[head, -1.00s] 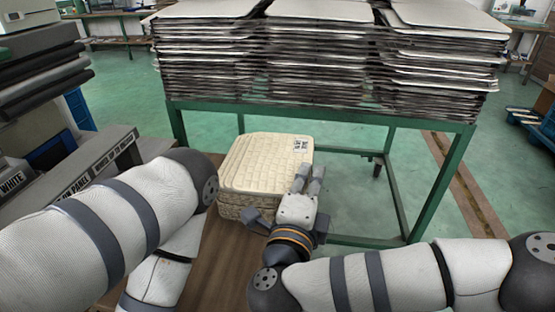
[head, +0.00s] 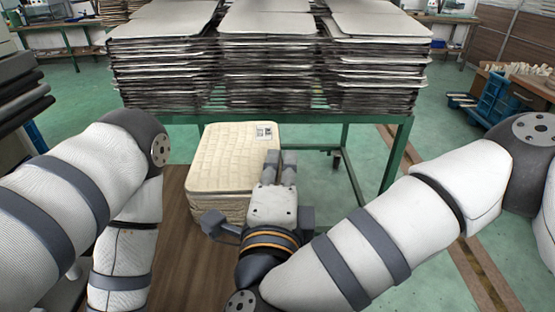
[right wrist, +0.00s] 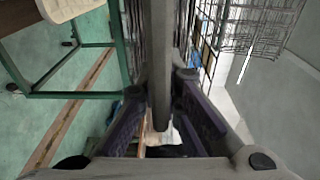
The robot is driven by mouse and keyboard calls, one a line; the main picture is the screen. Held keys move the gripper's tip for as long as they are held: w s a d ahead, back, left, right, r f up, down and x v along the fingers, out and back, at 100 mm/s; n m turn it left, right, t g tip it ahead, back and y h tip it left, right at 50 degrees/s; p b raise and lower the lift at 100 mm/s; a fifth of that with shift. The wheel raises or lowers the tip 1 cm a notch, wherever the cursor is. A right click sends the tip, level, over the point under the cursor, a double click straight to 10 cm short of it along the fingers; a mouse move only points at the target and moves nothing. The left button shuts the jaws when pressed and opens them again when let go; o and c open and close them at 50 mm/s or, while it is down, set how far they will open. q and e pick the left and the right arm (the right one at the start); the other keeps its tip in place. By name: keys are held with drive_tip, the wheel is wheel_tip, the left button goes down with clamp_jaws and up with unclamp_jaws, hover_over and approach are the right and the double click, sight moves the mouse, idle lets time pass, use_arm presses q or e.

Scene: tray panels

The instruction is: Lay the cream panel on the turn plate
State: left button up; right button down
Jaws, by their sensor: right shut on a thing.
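The cream panel (head: 232,152) is the quilted, rounded top piece with a printed label, above a cream stack (head: 218,207) on a brown wooden top (head: 180,265). My right gripper (head: 279,160) is at the panel's right edge, its jaws shut. In the right wrist view the jaws (right wrist: 160,110) close on a narrow, edge-on slab that looks grey in shade, apparently the panel. Whether it touches the stack below, I cannot tell. A cream corner (right wrist: 66,6) shows at the upper left there. My left gripper is out of view. I cannot make out the turn plate.
A green-legged rack (head: 395,150) carrying tall piles of pale trays (head: 270,65) stands just behind the cream stack. Dark stacked shelves (head: 20,95) are at the left edge. Green floor (head: 400,260) is open at the right. Blue crates (head: 492,95) stand at the far right.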

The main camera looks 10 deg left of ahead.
drive_tip(key=d+f+h, duration=0.1)
drive_tip(key=d+f, duration=0.3)
drive_tip(key=d, duration=0.8)
drive_tip(key=d+f+m, duration=0.1)
drive_tip(key=d+f, duration=0.4)
drive_tip(key=d, duration=0.7)
drive_tip(key=shift+s+d+f+h, duration=0.3)
drive_tip(key=shift+s+d+h, duration=0.1)
drive_tip(key=shift+w+r, duration=0.1)
drive_tip(key=shift+r, duration=0.1)
drive_tip(key=shift+f, duration=0.2)
